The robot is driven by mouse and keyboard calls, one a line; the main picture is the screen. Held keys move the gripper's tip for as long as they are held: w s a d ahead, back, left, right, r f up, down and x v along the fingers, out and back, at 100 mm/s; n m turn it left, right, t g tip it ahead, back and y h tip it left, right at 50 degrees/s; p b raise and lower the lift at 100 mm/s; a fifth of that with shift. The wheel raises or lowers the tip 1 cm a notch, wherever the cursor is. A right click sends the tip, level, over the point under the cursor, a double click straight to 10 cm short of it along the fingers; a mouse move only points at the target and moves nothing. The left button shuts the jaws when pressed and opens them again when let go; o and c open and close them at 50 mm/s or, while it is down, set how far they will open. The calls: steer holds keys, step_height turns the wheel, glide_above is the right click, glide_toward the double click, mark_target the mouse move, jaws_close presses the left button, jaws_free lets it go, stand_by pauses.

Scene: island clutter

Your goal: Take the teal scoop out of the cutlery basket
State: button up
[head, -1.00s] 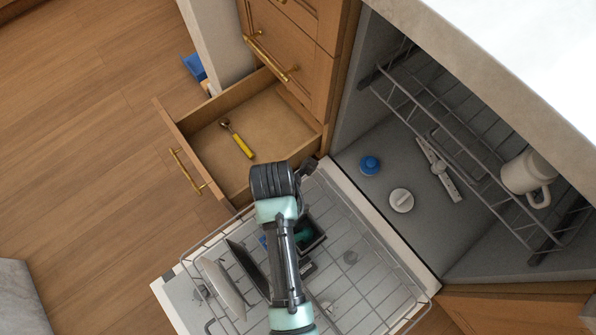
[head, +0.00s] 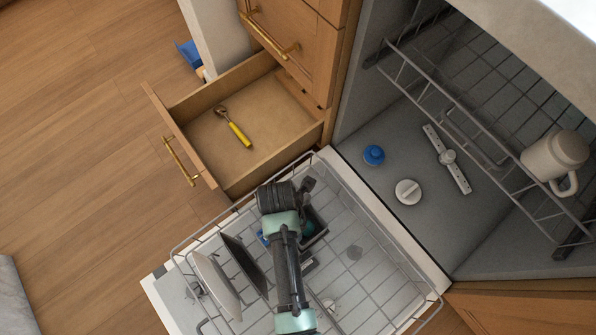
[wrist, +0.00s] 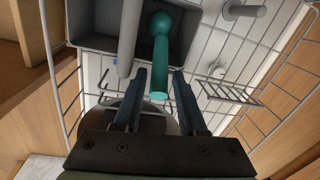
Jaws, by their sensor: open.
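The teal scoop (wrist: 160,55) stands in the dark grey cutlery basket (wrist: 189,47) in the wrist view, its handle pointing toward my gripper. My gripper (wrist: 157,78) is open, and the end of the scoop's handle lies between its two fingers, with a gap on each side. A light grey utensil (wrist: 129,38) stands in the basket just left of the scoop. In the head view, the basket (head: 315,222) is partly hidden behind my arm, and a bit of teal (head: 307,229) shows inside it. The fingers are hidden there.
The basket sits on the pulled-out dishwasher rack (head: 375,290), beside a white plate (head: 217,284) and a dark plate (head: 243,264). An open drawer (head: 205,102) holds a yellow-handled utensil (head: 238,133). A mug (head: 553,157) is on the upper rack.

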step_height(320, 180, down, 3)
steer(key=shift+s+r+b, duration=0.1)
steer(key=shift+r+b, duration=0.05)
steer(key=shift+b, duration=0.35)
steer(key=shift+c, duration=0.3)
steer(key=shift+r, duration=0.1)
jaws_close()
